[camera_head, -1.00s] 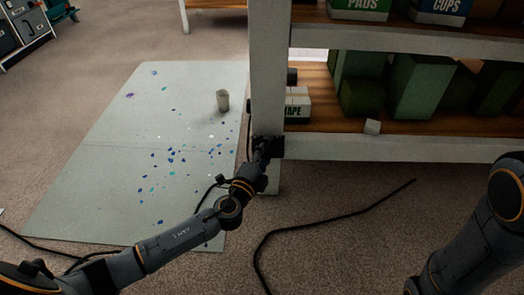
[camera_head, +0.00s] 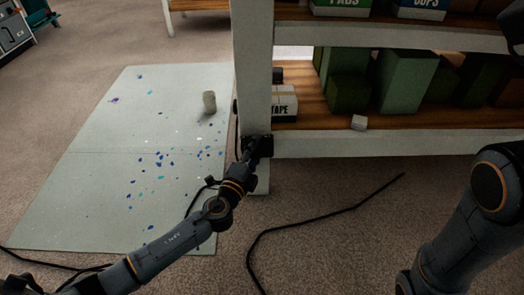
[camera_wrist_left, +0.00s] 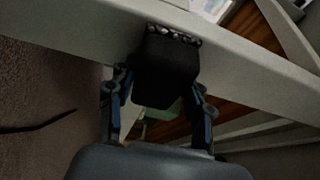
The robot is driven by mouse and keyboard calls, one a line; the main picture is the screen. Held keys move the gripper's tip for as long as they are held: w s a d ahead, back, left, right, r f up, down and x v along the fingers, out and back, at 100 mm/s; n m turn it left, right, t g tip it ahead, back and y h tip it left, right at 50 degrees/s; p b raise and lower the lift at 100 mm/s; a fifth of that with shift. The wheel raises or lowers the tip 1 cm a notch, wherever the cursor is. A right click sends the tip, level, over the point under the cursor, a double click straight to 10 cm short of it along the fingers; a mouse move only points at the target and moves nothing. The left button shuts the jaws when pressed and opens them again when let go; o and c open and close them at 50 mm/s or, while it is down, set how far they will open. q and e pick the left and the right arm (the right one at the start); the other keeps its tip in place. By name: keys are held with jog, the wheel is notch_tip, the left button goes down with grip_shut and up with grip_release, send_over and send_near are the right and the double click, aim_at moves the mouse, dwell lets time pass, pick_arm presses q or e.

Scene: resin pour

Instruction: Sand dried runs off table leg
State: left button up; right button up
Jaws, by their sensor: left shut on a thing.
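The table leg (camera_head: 253,75) is a thick pale post at the left end of a shelved unit. My left gripper (camera_head: 257,147) is low at this leg, in front of its lower part. In the left wrist view my left gripper (camera_wrist_left: 160,88) is shut on a black block (camera_wrist_left: 167,68). The block's far edge meets the pale leg (camera_wrist_left: 90,30). Small light specks line that edge; I cannot tell whether they are dried runs or grit. The block hides the leg surface behind it.
A pale sheet (camera_head: 85,185) with blue spots lies on the carpet, left of the leg, with a small cup (camera_head: 209,102) on it. A black cable (camera_head: 300,225) crosses the floor. The lower shelf holds a tape box (camera_head: 283,104), green boxes (camera_head: 408,82) and a small white cube (camera_head: 359,122).

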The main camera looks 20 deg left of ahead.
pick_arm(q)
jog(key=shift+w+a+r, duration=0.1)
jog(key=shift+a+r, duration=0.05)
jog(key=shift+a, duration=0.8)
jog(key=shift+s+d, duration=0.35)
jog(key=shift+s, duration=0.65)
jog(key=shift+s+d, duration=0.35)
jog(key=shift+s, duration=0.6)
jog(key=shift+s+d, duration=0.35)
jog(key=shift+s, duration=0.65)
jog(key=shift+s, duration=0.1)
jog(key=shift+s+d, duration=0.15)
jog(key=shift+s, duration=0.1)
jog(key=shift+s+d, duration=0.15)
jog(key=shift+s, duration=0.4)
jog(key=shift+s+d, duration=0.15)
jog(key=shift+s, duration=0.4)
